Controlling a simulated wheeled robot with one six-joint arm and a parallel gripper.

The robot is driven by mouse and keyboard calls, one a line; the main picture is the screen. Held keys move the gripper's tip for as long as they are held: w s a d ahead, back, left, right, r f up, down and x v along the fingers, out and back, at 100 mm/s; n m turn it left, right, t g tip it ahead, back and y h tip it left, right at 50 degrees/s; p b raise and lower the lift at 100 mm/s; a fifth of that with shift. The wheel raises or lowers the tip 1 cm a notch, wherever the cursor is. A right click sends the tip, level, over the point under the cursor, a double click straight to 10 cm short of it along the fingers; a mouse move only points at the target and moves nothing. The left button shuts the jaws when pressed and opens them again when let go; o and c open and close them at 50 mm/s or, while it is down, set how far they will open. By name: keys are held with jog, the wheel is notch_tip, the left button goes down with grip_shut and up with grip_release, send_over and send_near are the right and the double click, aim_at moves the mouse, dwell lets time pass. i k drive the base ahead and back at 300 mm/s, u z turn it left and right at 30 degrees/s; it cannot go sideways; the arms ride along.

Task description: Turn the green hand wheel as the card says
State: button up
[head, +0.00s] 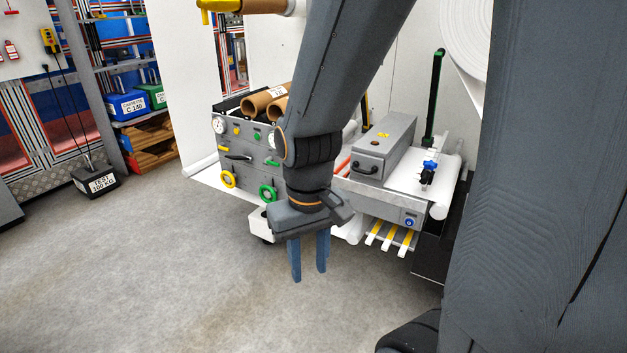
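The green hand wheel (268,194) is on the lower front of a grey panel (240,165), just left of my forearm in the picture. My gripper (309,270) hangs pointing down in front of the machine, to the right of the wheel and apart from it. Its two fingers are spread with nothing between them. I cannot make out a card with readable instructions for the wheel.
A yellow hand wheel (228,179) sits left of the green one, with gauges and levers above. A grey box (384,146) stands on the machine at right. A black test weight (95,180) stands at left. The floor (150,270) in front is clear.

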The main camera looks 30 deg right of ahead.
aim_at(270, 192)
jog(key=z, duration=0.45)
jog(key=i, duration=1.2)
jog(key=u, duration=0.35)
